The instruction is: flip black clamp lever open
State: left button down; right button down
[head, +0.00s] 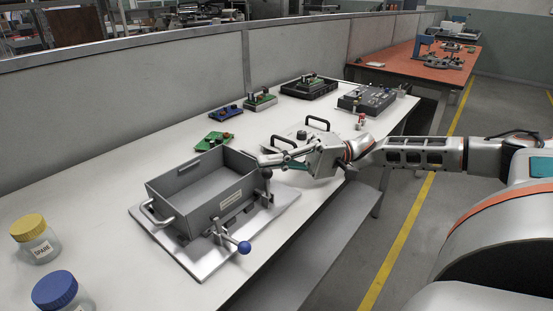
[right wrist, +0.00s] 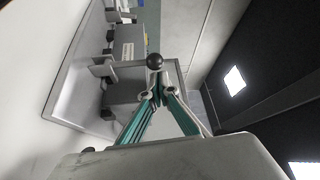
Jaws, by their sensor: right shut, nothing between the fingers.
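The black clamp lever (head: 266,174) stands at the right end of a grey metal box (head: 205,192), its black ball knob up. In the right wrist view the black knob (right wrist: 154,61) is just beyond my fingertips, with its arm below it. My right gripper (head: 263,160) reaches in from the right, with its tips close by the knob. In the right wrist view my right gripper (right wrist: 158,92) has its fingers together with nothing between them. I cannot tell whether the tips touch the lever. My left gripper is not in view.
A blue-knobbed clamp (head: 243,247) sits at the near side of the base plate (head: 206,263). Jars with yellow (head: 28,228) and blue (head: 55,290) lids stand at the lower left. Green (head: 214,141) and dark fixtures lie farther back. A partition wall runs behind the table.

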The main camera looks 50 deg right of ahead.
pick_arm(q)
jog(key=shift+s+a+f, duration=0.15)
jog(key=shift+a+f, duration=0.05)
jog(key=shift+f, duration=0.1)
pick_arm(e)
jog(key=shift+s+f, duration=0.1)
jog(key=shift+s, duration=0.15)
